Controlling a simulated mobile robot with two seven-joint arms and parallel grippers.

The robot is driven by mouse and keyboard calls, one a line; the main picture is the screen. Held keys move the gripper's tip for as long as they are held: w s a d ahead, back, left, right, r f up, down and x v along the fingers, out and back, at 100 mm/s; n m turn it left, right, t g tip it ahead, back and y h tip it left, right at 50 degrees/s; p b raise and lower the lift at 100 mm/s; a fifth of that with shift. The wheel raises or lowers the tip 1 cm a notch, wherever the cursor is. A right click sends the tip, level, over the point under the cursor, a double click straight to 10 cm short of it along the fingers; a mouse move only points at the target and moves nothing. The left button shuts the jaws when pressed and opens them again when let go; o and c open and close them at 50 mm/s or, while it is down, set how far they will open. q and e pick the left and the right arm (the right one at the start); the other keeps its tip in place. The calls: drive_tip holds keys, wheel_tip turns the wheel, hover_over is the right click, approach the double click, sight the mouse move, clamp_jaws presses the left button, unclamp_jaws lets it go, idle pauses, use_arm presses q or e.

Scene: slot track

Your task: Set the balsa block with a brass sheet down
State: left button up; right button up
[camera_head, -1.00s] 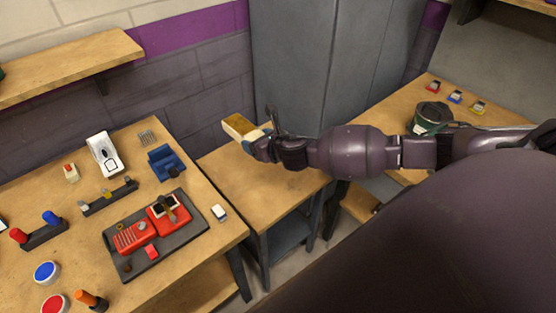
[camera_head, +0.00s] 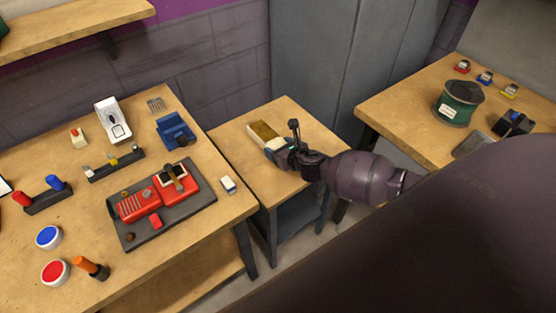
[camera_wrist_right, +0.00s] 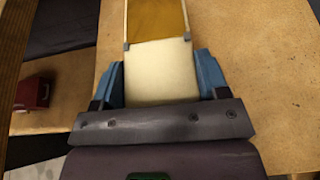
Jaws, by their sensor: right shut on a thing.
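The balsa block (camera_head: 257,129) is pale wood with a brass-coloured sheet (camera_head: 265,130) on its top. My right gripper (camera_head: 278,147) is shut on its near end, above the small middle table (camera_head: 298,116). In the right wrist view the pale block (camera_wrist_right: 160,75) lies between the blue fingers of my right gripper (camera_wrist_right: 160,88), with the brass sheet (camera_wrist_right: 158,18) at its far part. I cannot tell whether the block touches the tabletop. My left gripper is not in view.
The left workbench (camera_head: 68,268) holds a dark tray (camera_head: 122,229) with red parts, a blue fixture (camera_head: 175,132) and a small white block (camera_head: 228,184). The right bench (camera_head: 403,110) carries a green pot (camera_head: 457,105). The middle table is otherwise clear around the block.

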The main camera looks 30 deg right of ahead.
wheel_tip(320, 180, down, 5)
drive_tip(key=shift+f+b, duration=0.1)
drive_tip(key=shift+b, duration=0.95)
drive_tip(key=shift+r, duration=0.2)
drive_tip(key=shift+f, duration=0.25)
drive_tip(key=o, duration=0.9)
drive_tip(key=shift+o, duration=0.2)
drive_tip(key=shift+r, duration=0.1)
